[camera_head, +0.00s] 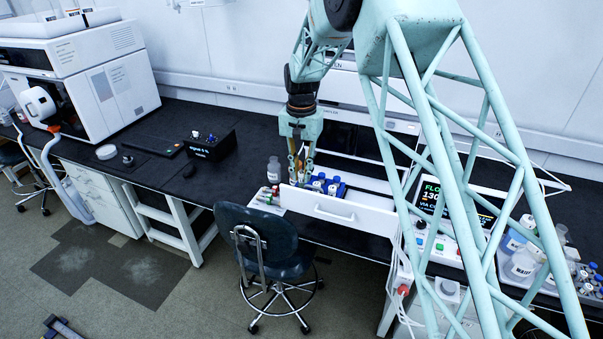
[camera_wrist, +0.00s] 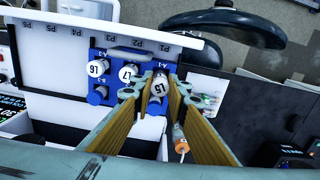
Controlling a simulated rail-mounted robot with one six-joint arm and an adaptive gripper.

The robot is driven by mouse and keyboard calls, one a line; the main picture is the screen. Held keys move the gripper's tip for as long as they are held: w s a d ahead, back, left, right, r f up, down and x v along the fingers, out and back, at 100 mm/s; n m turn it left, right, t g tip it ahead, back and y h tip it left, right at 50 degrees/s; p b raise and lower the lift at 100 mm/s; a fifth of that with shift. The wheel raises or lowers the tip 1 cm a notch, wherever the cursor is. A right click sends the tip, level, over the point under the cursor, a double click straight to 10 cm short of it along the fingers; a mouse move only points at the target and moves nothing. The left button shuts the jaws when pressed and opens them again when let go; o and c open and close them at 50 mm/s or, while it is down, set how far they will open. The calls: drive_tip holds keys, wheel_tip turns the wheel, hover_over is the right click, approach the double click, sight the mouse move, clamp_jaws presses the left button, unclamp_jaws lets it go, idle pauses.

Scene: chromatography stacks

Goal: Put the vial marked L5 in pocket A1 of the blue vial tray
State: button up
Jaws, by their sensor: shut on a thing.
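My gripper (camera_wrist: 158,92) is shut on the vial marked L5 (camera_wrist: 158,86), which has a white cap top. The blue vial tray (camera_wrist: 112,54) lies in an open white drawer, and L5 is over its right end in the wrist view. I cannot tell whether L5 is above a pocket or inside it. White-topped vials marked L6 (camera_wrist: 97,69) and L7 (camera_wrist: 127,73) stand in the tray to the left. In the head view my gripper (camera_head: 300,180) points down at the left end of the tray (camera_head: 338,190); the fingers hide L5 there.
The drawer front (camera_head: 335,210) stands at the tray's near side. An orange-capped item (camera_wrist: 179,138) is close to my right finger. A clear bottle (camera_head: 273,170) stands left of the drawer. A chair (camera_head: 255,235) is in front of the bench.

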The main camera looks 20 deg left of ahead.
drive_tip(key=shift+f+b, duration=0.6)
drive_tip(key=shift+f, duration=0.8)
idle(0.6)
drive_tip(key=o, duration=0.8)
drive_tip(key=o, duration=0.4)
drive_tip(key=shift+o, duration=0.2)
drive_tip(key=shift+r, duration=0.2)
drive_tip(key=shift+r+p, duration=1.45)
drive_tip(key=shift+r, duration=1.85)
